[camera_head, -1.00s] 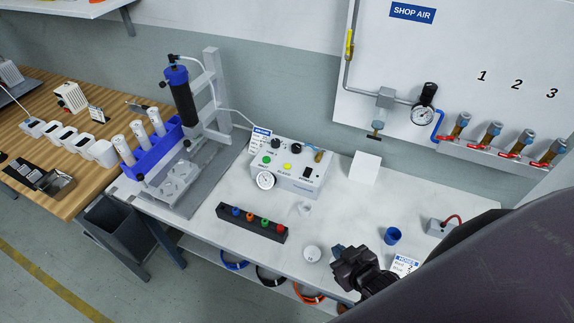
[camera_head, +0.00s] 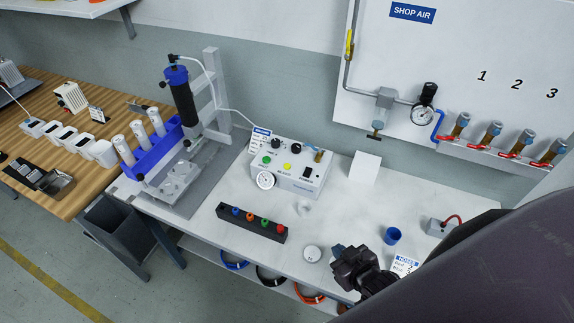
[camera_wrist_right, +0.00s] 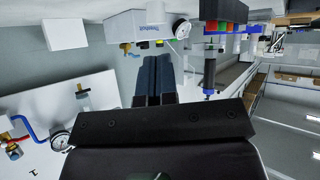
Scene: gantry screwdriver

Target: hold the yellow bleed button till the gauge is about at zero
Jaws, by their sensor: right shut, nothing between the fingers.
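The white control box (camera_head: 290,178) stands on the white bench. The yellow bleed button (camera_head: 288,165) is on its sloped top, between a green button (camera_head: 267,160) and a black switch. The round white gauge (camera_head: 265,180) is on its front left; its needle is too small to read. My right gripper (camera_head: 340,252) is over the bench front, apart from the box and in front of it. It is shut and empty. My left gripper is out of view.
A black rack (camera_head: 251,223) with coloured plugs lies left of my gripper. A white round cap (camera_head: 312,254), a small white ring (camera_head: 304,208) and a blue cup (camera_head: 392,235) are nearby. A white block (camera_head: 366,168) stands right of the box. A dispenser stand (camera_head: 212,95) is left.

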